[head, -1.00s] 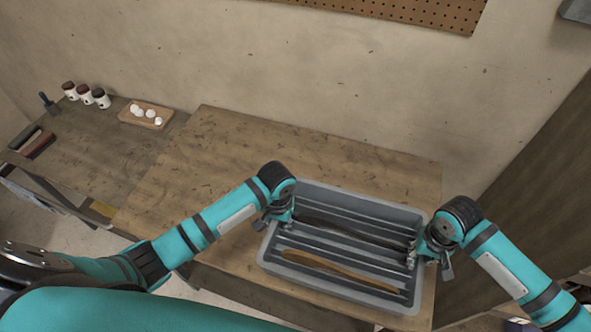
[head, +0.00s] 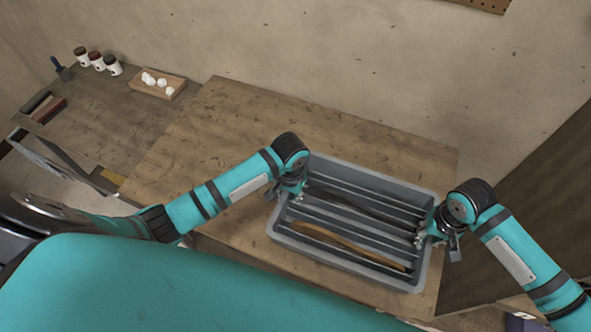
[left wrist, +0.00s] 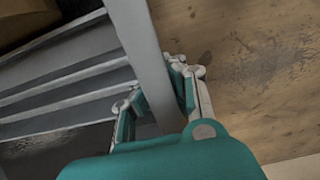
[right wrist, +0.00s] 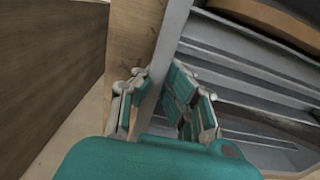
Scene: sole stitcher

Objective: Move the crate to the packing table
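The grey crate (head: 277,240) is on the wooden table (head: 240,110), near its front right part. It has lengthwise ribs and holds a long brown curved piece (head: 345,245) and a dark long piece (head: 365,208). My left gripper (head: 297,192) is at the crate's left end; in the left wrist view its fingers (left wrist: 158,92) are closed on the end wall, one on each side. My right gripper (head: 426,236) is at the right end; in the right wrist view its fingers (right wrist: 156,90) straddle that wall and press close on it. Any small gap under the crate cannot be seen.
A second worktop (head: 100,115) on the left carries several jars (head: 97,61), a wooden tray (head: 140,90) with white balls and a dark red block (head: 47,110). A wall rises behind; a dark brown panel (head: 545,175) stands right. The table's back left is clear.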

